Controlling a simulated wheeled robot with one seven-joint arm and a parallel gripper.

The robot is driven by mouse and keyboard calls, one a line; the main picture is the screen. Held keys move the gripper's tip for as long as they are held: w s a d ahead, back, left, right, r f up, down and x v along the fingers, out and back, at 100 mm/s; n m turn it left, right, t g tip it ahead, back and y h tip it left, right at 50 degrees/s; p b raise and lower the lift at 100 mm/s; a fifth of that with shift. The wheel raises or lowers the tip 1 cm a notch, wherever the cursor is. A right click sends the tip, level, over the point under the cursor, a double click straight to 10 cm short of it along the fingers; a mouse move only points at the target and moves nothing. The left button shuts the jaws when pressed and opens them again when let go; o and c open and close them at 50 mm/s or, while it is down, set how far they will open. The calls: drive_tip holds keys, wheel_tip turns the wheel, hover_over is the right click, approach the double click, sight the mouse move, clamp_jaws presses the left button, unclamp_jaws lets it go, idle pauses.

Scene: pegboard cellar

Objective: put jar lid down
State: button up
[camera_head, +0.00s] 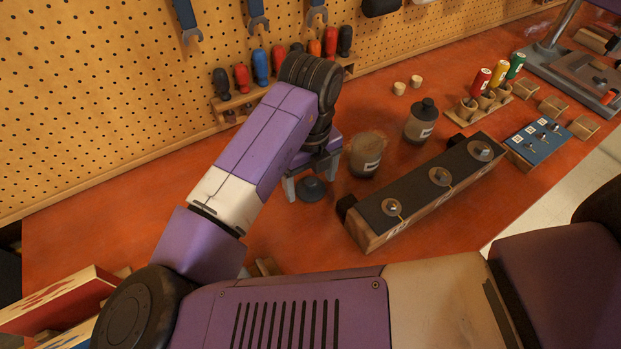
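The jar lid (311,190) is a dark round disc with a small knob on top. It appears to lie flat on the orange bench top, left of an open-looking grey jar (366,158) with a white label. My gripper (312,187) points down over the lid, with its two grey fingers wide apart, one on each side of it. The fingers look open, and the knob is between them. My wrist hides part of the space above. A second jar (420,125) wears a similar dark lid.
A long block with several metal fittings (420,195) lies right of the jars. Batteries in a wooden holder (480,103), a blue board (538,142) and two small corks (407,84) lie farther right and back. A screwdriver rack (240,98) lines the pegboard. Bench left of the lid is clear.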

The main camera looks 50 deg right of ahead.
sight(311, 181)
drive_tip(key=shift+r, duration=0.1)
wheel_tip(311, 181, up, 12)
idle(0.6)
idle(0.5)
